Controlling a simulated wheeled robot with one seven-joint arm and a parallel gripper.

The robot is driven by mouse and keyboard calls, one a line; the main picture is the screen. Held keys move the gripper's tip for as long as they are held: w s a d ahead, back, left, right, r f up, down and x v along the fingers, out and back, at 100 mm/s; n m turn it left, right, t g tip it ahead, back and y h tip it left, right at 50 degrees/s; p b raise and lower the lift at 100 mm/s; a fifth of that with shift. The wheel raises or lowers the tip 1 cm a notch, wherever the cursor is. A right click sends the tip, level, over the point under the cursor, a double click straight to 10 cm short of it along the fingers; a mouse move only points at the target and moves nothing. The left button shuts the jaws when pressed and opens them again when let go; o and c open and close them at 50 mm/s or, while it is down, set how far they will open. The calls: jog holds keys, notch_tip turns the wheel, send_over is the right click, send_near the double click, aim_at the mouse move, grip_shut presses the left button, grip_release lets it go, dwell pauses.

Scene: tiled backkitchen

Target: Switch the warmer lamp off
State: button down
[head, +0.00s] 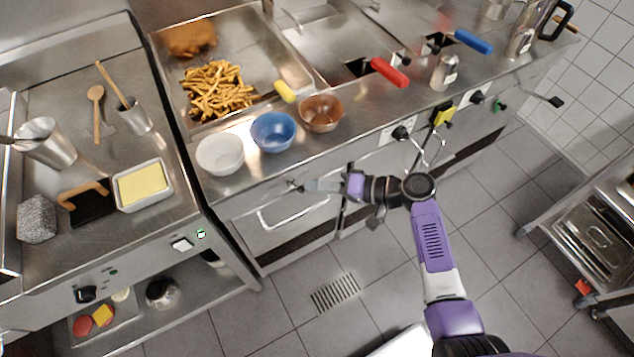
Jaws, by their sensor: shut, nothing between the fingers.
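No lamp shade or bulb can be made out in the head view. A white rocker switch (182,244) sits on the front panel of the left counter, with a small lit green indicator (201,234) to its right. The frame does not show which device this switch belongs to. My gripper (298,186) is shut and empty, pointing left in front of the middle counter. It is to the right of the switch, well apart from it.
A black knob (86,294) is on the same panel. White (221,154), blue (273,131) and brown (321,113) bowls stand near the middle counter's edge, beside fries (217,90). A butter tub (143,186) sits above the switch. The tiled floor (300,325) has free room.

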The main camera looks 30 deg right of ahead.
jog(key=shift+s+a+m+t+h+p, duration=0.35)
jog(key=shift+a+m+t+h, duration=0.1)
jog(key=shift+m+t+h, duration=0.3)
jog(key=a, duration=0.1)
jog(key=s+a+m+h+b, duration=0.1)
jog(key=a, duration=0.1)
jog(key=shift+a, duration=0.15)
dwell(0.6)
jog(key=shift+w+d+b, duration=0.5)
jog(key=shift+d, duration=0.05)
dwell(0.3)
